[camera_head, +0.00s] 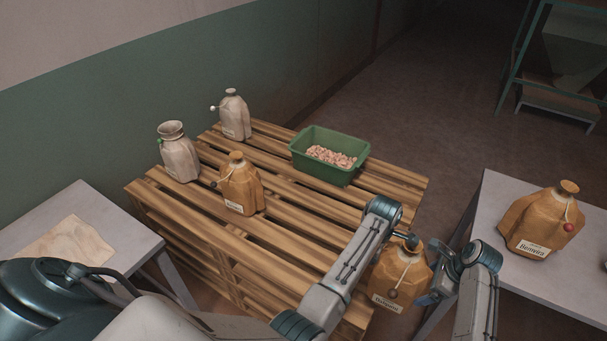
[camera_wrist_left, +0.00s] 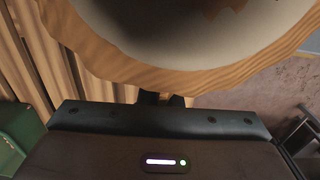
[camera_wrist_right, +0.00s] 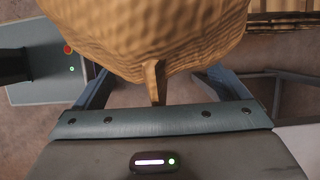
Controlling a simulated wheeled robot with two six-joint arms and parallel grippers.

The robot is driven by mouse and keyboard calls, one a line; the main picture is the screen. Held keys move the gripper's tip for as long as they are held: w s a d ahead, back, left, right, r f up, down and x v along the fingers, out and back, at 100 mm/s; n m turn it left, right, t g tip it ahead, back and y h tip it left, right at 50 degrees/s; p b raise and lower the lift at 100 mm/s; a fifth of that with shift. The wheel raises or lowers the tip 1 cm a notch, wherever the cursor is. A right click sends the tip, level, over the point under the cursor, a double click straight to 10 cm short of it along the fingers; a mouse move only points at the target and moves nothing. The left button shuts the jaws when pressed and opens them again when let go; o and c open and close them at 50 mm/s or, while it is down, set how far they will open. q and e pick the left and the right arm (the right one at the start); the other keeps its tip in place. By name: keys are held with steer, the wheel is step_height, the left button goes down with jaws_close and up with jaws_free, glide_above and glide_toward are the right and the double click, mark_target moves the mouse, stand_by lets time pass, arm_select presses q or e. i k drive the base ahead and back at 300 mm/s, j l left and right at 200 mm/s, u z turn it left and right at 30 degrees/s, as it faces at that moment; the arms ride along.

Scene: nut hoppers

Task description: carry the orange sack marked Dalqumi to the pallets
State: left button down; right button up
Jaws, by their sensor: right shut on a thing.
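An orange sack (camera_head: 400,272) with a blurred label hangs between my two arms, beside the near right end of the pallets (camera_head: 290,250). I cannot surely read its label. My right gripper (camera_head: 428,297) is shut on this sack at its right side; the sack (camera_wrist_right: 150,35) fills the top of the right wrist view, between the blue fingers (camera_wrist_right: 160,92). My left gripper (camera_head: 408,240) is at the sack's neck. In the left wrist view a pale round mouth with a wavy orange rim (camera_wrist_left: 190,85) hides much of the left fingers (camera_wrist_left: 163,98).
On the pallets stand another orange sack (camera_head: 240,185), two grey sacks (camera_head: 180,155) (camera_head: 235,117) and a green bin (camera_head: 327,170) of nuts. An orange sack with a red tag (camera_head: 540,222) stands on the right table (camera_head: 490,215). Bare slats lie right of the pallet's orange sack.

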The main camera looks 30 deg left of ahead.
mark_target(306, 241)
steer(key=i+j, duration=0.1)
steer(key=j, duration=0.45)
steer(key=i+j, duration=0.1)
steer(key=j, duration=0.45)
steer(key=i+j, duration=0.1)
steer(key=j, duration=0.5)
